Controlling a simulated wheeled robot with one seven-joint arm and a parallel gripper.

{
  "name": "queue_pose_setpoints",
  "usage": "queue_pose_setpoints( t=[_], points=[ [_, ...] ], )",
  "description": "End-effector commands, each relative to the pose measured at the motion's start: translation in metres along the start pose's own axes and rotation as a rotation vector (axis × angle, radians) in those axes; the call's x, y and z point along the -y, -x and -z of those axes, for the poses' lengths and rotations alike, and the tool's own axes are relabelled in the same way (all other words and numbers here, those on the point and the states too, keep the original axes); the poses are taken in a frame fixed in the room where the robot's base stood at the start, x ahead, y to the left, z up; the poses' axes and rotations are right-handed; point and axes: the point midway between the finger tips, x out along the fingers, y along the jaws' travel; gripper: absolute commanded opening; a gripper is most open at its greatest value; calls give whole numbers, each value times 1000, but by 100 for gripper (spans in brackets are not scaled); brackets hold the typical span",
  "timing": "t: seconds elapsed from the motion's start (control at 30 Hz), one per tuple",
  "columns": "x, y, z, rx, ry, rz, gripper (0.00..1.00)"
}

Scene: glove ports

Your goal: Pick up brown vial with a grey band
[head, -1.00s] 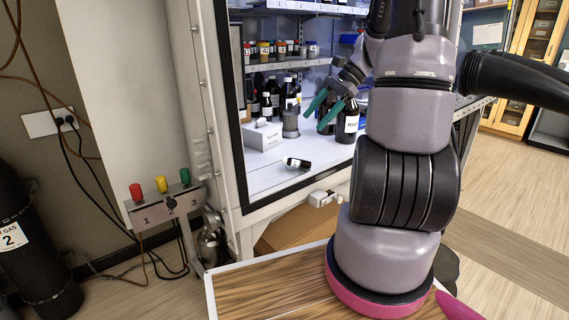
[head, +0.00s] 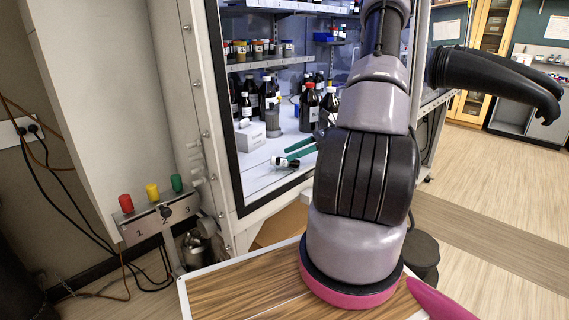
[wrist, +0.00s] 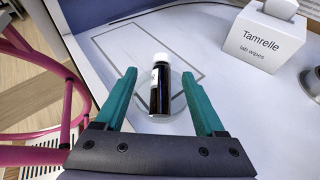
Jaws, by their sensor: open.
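In the head view the vial (head: 284,162) is near the cabinet's front edge. I cannot make out a grey band clearly. My gripper (wrist: 158,74) is open, its two green fingers on either side of the vial in the wrist view, with gaps on both sides. In the head view my gripper (head: 287,154) is just beside and above the vial. Whether the fingertips are down at its level I cannot tell.
A white lab wipes box (wrist: 264,38) stands right of the vial in the wrist view; the box (head: 251,136) is behind it in the head view. Dark bottles (head: 310,107) stand farther back, below a shelf of small jars (head: 262,49).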

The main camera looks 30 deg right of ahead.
Motion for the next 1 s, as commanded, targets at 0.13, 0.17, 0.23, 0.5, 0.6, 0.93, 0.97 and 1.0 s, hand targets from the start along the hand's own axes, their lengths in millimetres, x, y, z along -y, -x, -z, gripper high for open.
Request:
queue_pose_setpoints(
  t=[0.13, 0.17, 0.23, 0.5, 0.6, 0.93, 0.97, 1.0],
  points=[
    [1, -13, 0, 1, -1, -2, 72],
    [1, -18, 0, 1, 0, -3, 72],
    [2, -29, 0, 1, 0, -4, 72],
    [4, -54, 1, 0, 0, 0, 72],
    [4, -55, 1, 0, 0, 1, 72],
    [4, -54, 1, -1, 0, 0, 0],
    [4, -54, 1, 0, 0, 1, 0],
    [4, -54, 1, -1, 0, 1, 0]
  ],
)
